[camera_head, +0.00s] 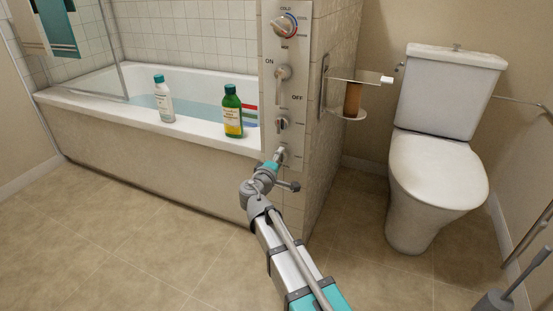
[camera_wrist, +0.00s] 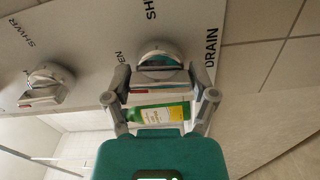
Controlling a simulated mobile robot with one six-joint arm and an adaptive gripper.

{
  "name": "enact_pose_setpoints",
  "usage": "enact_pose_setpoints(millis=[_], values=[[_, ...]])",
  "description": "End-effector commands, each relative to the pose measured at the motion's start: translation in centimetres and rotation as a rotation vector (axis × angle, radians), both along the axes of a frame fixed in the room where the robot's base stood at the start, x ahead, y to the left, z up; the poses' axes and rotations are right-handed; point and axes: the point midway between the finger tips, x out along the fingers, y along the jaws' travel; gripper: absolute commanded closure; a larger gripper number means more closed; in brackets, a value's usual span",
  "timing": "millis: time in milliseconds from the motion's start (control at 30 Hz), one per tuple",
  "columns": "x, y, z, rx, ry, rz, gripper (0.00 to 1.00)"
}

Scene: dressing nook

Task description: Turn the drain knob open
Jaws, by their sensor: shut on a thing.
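The drain knob (camera_wrist: 160,62) is a round grey dial on the pale control panel (camera_wrist: 95,30). "DRAIN" is printed to its right, letters "EN" to its left, and a partly cut-off "SH" above it. My gripper (camera_wrist: 160,80) has one finger on each side of the knob and is shut on it. In the head view, my gripper (camera_head: 276,160) is at the lowest control of the panel (camera_head: 297,100), largely hiding the drain knob there. The exact angle of the knob's pointer is hard to tell.
A second knob (camera_wrist: 47,83) marked "SHWR" is close by. A white bottle (camera_head: 163,98) and a green bottle (camera_head: 232,112) stand on the rim of the bathtub (camera_head: 195,127). The left floor is clear.

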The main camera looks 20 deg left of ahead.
Motion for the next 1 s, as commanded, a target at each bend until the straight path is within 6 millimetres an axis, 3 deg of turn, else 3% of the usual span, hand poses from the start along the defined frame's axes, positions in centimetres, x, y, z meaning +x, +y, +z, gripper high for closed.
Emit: enact_pose_setpoints(millis=[300,767,800,900,1000], values=[[-0.08,0.08,-0.04,-0.121,0.01,0.003,0.74],[-0.06,0.01,-0.04,-0.137,0.011,0.002,0.74],[-0.06,0.0,-0.03,-0.137,0.011,0.002,0.19],[-0.03,-0.03,-0.03,-0.136,0.011,0.001,0.0],[-0.02,-0.07,-0.03,-0.136,0.011,0.0,0.0]])
